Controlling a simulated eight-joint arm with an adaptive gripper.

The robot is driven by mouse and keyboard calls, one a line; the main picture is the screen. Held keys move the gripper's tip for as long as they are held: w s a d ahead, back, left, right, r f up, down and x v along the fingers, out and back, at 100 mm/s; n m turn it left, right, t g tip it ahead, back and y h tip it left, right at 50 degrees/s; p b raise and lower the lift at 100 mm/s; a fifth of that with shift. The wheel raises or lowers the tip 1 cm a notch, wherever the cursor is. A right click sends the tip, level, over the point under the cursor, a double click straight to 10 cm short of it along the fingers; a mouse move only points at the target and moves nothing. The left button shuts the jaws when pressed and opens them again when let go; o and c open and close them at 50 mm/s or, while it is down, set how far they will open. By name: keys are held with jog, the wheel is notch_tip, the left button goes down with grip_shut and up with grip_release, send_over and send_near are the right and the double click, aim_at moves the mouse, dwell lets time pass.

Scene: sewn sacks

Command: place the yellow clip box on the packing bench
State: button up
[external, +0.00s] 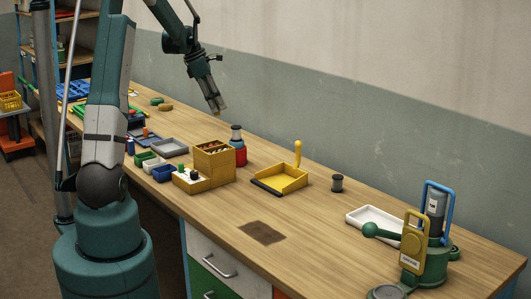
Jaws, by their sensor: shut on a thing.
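My gripper (216,107) hangs in the air above the far part of the wooden packing bench (325,220), pointing down. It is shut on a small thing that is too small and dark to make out. An ochre-yellow open box (212,163) with brown pieces inside stands on the bench below my gripper. A lower yellow block (190,183) with a pale top adjoins its front left. A bright yellow open tray (283,180) with an upright yellow handle lies to the right. I cannot tell for certain which of these is the clip box.
A red and dark jar (237,150) stands behind the ochre box. Blue (164,173) and green bins and a grey tray (170,147) lie to its left. A white tray (378,219) and a green device with a yellow tag (412,240) stand right.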

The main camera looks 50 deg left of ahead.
jog(key=s+a+n+y, duration=0.2)
jog(key=s+a+n, duration=0.5)
jog(key=s+a, duration=2.05)
notch_tip(320, 180, down, 11)
jog(key=shift+s+d+t, duration=0.2)
jog(key=shift+d+t, duration=0.1)
jog(key=shift+t, duration=0.1)
jog(key=shift+f+p, duration=0.3)
jog(key=shift+f, duration=2.8)
jog(key=shift+f, duration=1.9)
jog(key=shift+f, duration=0.1)
